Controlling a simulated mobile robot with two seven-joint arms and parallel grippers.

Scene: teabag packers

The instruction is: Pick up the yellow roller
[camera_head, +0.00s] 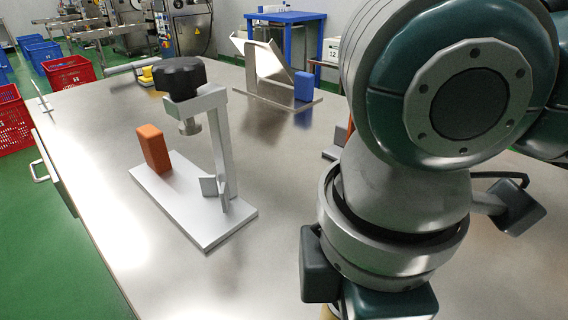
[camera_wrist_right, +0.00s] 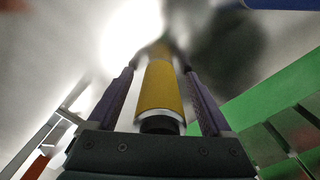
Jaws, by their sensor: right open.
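The yellow roller (camera_wrist_right: 162,88) shows in the right wrist view as a yellow cylinder with a pale ring and a dark end. It lies between the two purple-padded fingers of my right gripper (camera_wrist_right: 158,70). The fingers are open, with a narrow gap visible on each side of the roller. In the head view my right arm fills the right side and hides the gripper's fingers. A small tan-yellow bit (camera_head: 327,313) shows at the bottom edge beside the wrist; I cannot tell if it is the roller. My left gripper is not in view.
A metal stand with a black knob (camera_head: 180,77) and an orange block (camera_head: 153,147) is on the steel table (camera_head: 110,220). Behind it are an angled metal holder with a blue block (camera_head: 303,86) and a small yellow item (camera_head: 147,74). Red crates (camera_head: 69,74) stand beyond the left edge.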

